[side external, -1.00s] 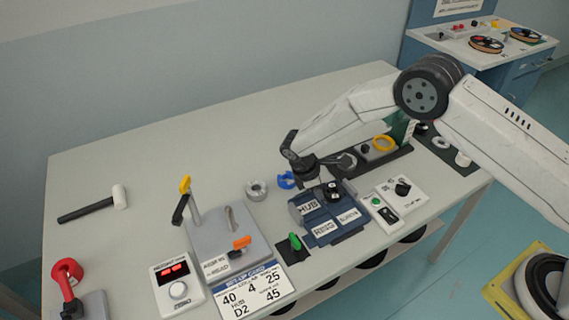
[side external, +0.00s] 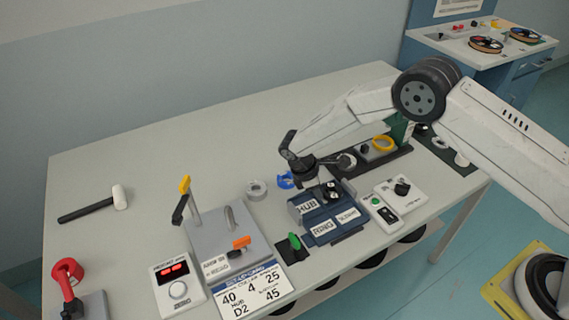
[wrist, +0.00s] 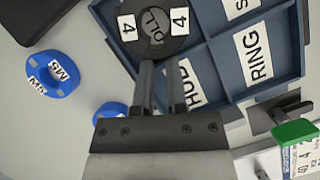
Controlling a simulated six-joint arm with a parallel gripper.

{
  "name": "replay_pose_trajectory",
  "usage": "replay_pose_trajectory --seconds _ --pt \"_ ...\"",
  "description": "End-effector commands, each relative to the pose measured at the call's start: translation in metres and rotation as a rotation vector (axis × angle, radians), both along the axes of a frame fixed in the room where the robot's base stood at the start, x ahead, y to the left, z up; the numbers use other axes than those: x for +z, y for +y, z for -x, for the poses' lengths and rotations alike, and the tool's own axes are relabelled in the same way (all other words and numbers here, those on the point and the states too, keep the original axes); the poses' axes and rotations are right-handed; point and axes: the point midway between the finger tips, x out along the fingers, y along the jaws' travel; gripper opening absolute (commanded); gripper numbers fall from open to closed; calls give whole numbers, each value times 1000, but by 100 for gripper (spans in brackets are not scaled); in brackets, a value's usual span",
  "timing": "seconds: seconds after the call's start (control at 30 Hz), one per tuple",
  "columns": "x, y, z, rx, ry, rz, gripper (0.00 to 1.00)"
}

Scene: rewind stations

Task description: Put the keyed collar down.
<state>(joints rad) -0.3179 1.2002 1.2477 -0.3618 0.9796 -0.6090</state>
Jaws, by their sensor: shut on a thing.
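The keyed collar (wrist: 157,40) is a dark round piece with white "4" labels on both sides, partly cut off by the top of the wrist view. My gripper (wrist: 160,72) is shut on its near edge. In the side external view my gripper (side external: 318,176) reaches down to the dark collar (side external: 332,190) over the back of the blue sorting tray (side external: 333,241). The tray also shows in the wrist view (wrist: 206,52), with labels including HUB and RING. The collar covers one compartment; I cannot tell whether it touches the tray floor.

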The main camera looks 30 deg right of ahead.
Motion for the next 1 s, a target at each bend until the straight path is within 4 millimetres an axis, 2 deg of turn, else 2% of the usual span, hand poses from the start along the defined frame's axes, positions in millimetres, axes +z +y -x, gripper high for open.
replay_pose_trajectory --seconds 0.03,0.13,0.37,0.57,0.77,1.0 --pt "-20 -2 8 -4 9 -10 19" --pt "-21 -2 8 -5 9 -10 51" --pt "-18 -3 8 -6 8 -11 52" --pt "-7 -3 7 -4 7 -10 52" --pt "20 8 2 0 2 -11 52" --pt "61 24 -5 2 -1 -10 52"
